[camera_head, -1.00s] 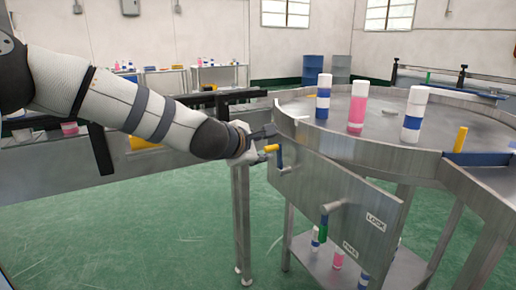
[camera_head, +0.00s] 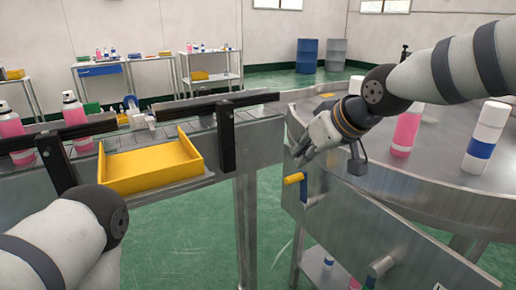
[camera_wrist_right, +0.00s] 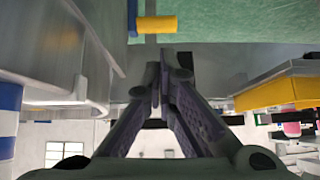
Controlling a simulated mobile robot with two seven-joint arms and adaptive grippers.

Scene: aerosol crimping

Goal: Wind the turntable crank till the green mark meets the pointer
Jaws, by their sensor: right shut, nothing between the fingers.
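The turntable (camera_head: 350,172) is a round steel table at the right. Its crank has a yellow handle (camera_head: 293,178) and a blue arm (camera_head: 304,190) on the front panel. In the right wrist view the yellow handle (camera_wrist_right: 157,24) and blue arm (camera_wrist_right: 132,14) lie just beyond the fingertips. My right gripper (camera_head: 303,154) is shut and empty, just above the crank handle and apart from it in the wrist view (camera_wrist_right: 162,82). My left arm shows at the lower left, but its gripper is out of view. I cannot make out the green mark or the pointer.
Pink (camera_head: 405,132) and white-blue (camera_head: 484,138) cans stand on the turntable, behind and below my right arm. A yellow tray (camera_head: 150,164) sits by the conveyor at the left, with black rails around it.

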